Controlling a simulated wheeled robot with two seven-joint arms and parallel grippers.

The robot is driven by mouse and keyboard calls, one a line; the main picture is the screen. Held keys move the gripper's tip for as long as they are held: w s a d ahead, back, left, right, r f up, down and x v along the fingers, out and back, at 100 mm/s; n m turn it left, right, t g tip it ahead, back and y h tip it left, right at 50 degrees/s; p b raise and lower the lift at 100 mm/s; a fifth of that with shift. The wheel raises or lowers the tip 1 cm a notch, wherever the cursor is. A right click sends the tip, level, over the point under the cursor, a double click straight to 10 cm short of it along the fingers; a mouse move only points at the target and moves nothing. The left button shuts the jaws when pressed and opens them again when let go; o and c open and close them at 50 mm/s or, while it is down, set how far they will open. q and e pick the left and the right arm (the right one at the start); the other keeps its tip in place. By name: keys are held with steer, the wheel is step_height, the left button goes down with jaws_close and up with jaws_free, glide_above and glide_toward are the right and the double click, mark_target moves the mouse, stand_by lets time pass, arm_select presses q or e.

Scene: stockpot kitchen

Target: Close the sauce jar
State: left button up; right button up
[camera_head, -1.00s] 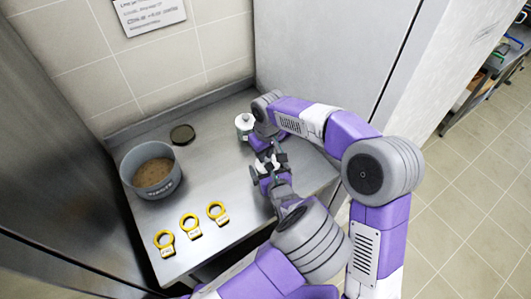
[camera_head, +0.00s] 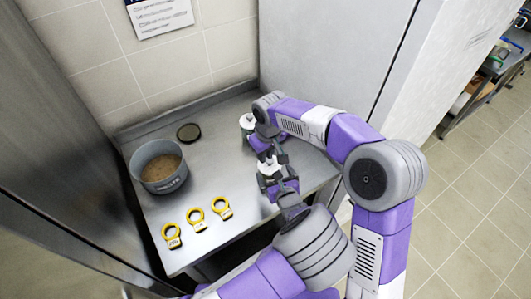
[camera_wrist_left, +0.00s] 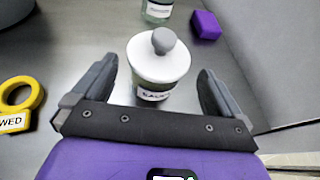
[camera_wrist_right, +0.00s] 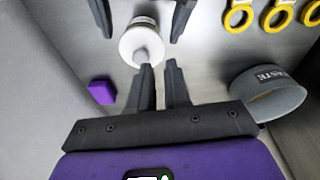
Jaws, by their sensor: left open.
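The sauce jar (camera_wrist_left: 152,92) stands upright on the counter with a labelled, pale green body. A white lid (camera_wrist_left: 158,60) with a grey knob sits on its top; whether it is fully seated I cannot tell. My left gripper (camera_wrist_left: 158,85) is open, one finger on each side of the jar, with gaps showing. In the head view the lid (camera_head: 268,165) shows between my grippers. My right gripper (camera_wrist_right: 158,65) has its fingers a narrow gap apart with nothing seen between them. Its tips are close to the knob (camera_wrist_right: 141,57); contact is unclear.
A second jar (camera_head: 246,121) stands behind, towards the wall. A grey pot (camera_head: 160,180) with brown contents and a dark round disc (camera_head: 189,132) are at the left. Several yellow rings with tags (camera_head: 196,215) lie at the front. A purple block (camera_wrist_left: 205,25) is near the jars. Mid-counter is clear.

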arm_select(q)
steer(key=shift+s+d+f+b, duration=0.1)
steer(key=shift+d+f+b, duration=0.1)
steer(key=shift+f+b, duration=0.4)
steer(key=shift+s+d+f+b, duration=0.1)
steer(key=shift+d+f+b, duration=0.15)
steer(key=shift+f+b, duration=0.3)
steer(key=shift+d+f+b, duration=0.2)
steer(key=shift+f+b, duration=0.3)
steer(key=shift+f, duration=0.15)
arm_select(e)
step_height(320, 180, down, 6)
steer(key=shift+w+a+f, duration=0.2)
steer(key=shift+a, duration=0.2)
arm_select(q)
steer(key=shift+r, duration=0.1)
arm_select(e)
steer(key=shift+r, duration=0.15)
arm_select(q)
step_height(320, 180, up, 4)
steer(key=p, duration=0.4)
steer(key=shift+a+r, duration=0.1)
steer(key=shift+r, duration=0.05)
arm_select(e)
steer(key=r, duration=0.5)
steer(key=shift+s+d+r, duration=0.15)
steer(key=shift+s+r, duration=0.2)
steer(key=shift+r, duration=0.05)
